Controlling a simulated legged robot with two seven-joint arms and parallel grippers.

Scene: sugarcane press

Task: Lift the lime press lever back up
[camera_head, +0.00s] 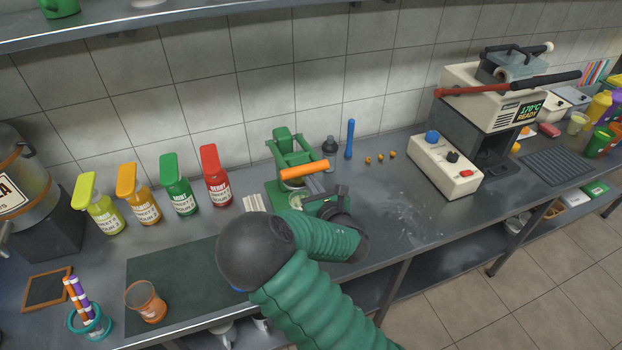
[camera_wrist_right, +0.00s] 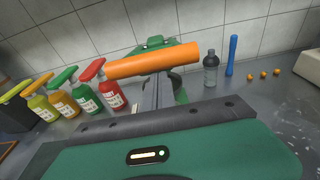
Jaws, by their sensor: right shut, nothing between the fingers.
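The green lime press (camera_head: 284,142) stands on the steel counter against the tiled wall. Its lever ends in an orange handle (camera_head: 304,170), lying roughly level across the front of the press. The handle also shows in the right wrist view (camera_wrist_right: 152,63), where it crosses in front of the far ends of my fingers. My right gripper (camera_head: 313,184) is shut and empty, with its fingertips under or just behind the handle. It also fills the middle of the right wrist view (camera_wrist_right: 158,92). I cannot tell whether the fingers touch the handle. My left gripper is not in view.
Several syrup bottles, such as the red one (camera_head: 217,182), stand left of the press. A dark shaker (camera_head: 329,146) and a blue stick (camera_head: 350,138) stand right of it. A white machine (camera_head: 490,95) stands farther right. An orange cup (camera_head: 146,302) is at front left.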

